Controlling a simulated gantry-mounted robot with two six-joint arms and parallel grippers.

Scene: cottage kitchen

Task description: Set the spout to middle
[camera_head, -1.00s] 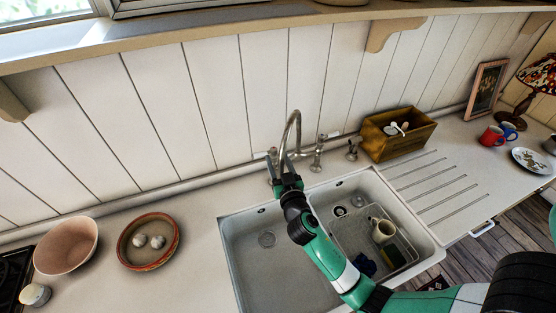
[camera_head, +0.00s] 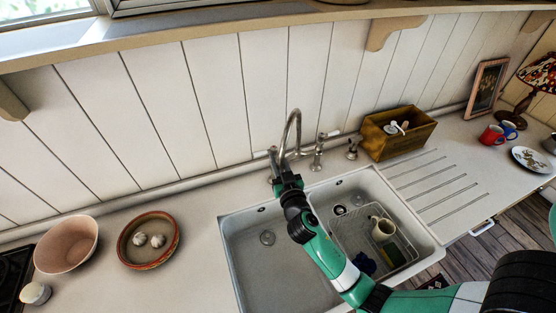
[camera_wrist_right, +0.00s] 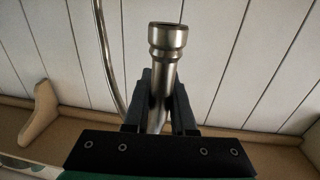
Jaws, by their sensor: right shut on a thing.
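The metal gooseneck spout (camera_head: 296,117) rises behind the double sink (camera_head: 236,262). It arcs over to the left, and its outlet end hangs near the back of the left basin, partly behind my gripper. My right gripper (camera_head: 283,166) reaches up from the front and is shut on the spout's down-turned end. In the right wrist view the spout's collared end (camera_wrist_right: 167,38) sticks out past the two dark fingers (camera_wrist_right: 160,105), and the riser runs alongside at left. My left gripper is not in view.
Metal taps (camera_head: 317,157) stand right of the spout. A wooden box (camera_head: 397,145) is farther right on the counter. The right basin holds a rack (camera_head: 398,232) with a cream mug (camera_head: 382,229). A bowl with a red rim (camera_head: 148,262) is at left.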

